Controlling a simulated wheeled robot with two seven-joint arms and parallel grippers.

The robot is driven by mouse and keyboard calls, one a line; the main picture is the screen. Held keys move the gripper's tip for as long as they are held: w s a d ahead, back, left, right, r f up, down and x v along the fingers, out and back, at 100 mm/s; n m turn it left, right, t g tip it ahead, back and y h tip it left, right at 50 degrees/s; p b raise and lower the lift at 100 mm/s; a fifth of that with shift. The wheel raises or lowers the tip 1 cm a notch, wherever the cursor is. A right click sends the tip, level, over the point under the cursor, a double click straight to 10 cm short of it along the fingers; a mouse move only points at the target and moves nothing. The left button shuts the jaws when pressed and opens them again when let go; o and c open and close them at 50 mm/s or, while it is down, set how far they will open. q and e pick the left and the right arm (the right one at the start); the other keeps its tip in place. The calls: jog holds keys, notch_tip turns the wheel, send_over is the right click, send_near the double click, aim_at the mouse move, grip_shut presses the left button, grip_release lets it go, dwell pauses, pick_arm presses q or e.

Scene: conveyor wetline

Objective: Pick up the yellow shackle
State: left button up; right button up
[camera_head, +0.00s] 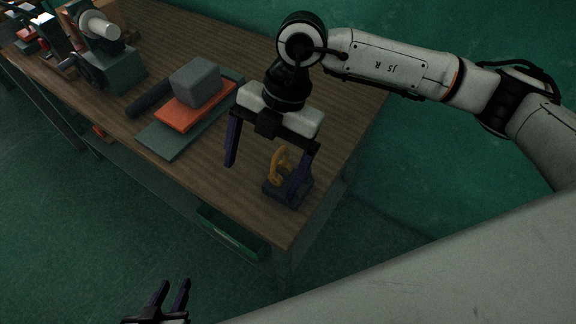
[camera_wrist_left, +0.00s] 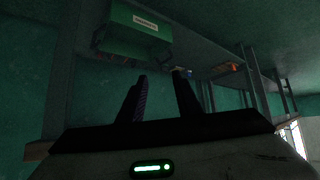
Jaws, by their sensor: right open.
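The yellow shackle (camera_head: 277,166) stands upright on a small dark block (camera_head: 270,190) at the near right corner of the wooden table. My right gripper (camera_head: 262,184) is open above that corner, its fingers pointing down. The shackle shows between the fingers, close to the right-hand one, which hides part of the block. I cannot tell whether that finger touches anything. My left gripper (camera_head: 173,284) is low at the bottom of the head view, away from the table. Its fingers stand apart and empty in the left wrist view (camera_wrist_left: 160,76).
On the table (camera_head: 225,185) a grey block (camera_head: 195,80) rests on an orange-red slab (camera_head: 190,112) over a green plate (camera_head: 163,138). A dark cylinder (camera_head: 150,97) lies beside them. Machinery (camera_head: 108,62) stands far left. A green bin (camera_head: 232,232) hangs below the front edge.

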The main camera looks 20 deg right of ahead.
aim_at(288, 182)
jog(key=d+f+h, duration=0.1)
jog(key=d, duration=0.1)
jog(key=w+d+f+m+t+h, duration=0.1)
jog(key=w+d+f+h, duration=0.1)
jog(key=d+h, duration=0.1)
jog(key=shift+d+f+t, duration=0.3)
jog(key=shift+f, duration=0.1)
jog(key=shift+s+f+p, duration=0.1)
jog(key=shift+f+p, duration=0.6)
jog(key=shift+f, duration=2.3)
pick_arm(q)
jog(key=shift+s+d+r+g, duration=0.2)
jog(key=shift+s+d, duration=0.2)
jog(key=shift+s, duration=0.2)
jog(key=shift+s+d+r+g, duration=0.1)
jog(key=shift+s+d+g, duration=0.1)
jog(key=shift+s+d, duration=0.3)
pick_arm(e)
jog(key=shift+r, duration=0.1)
jog(key=c, duration=1.5)
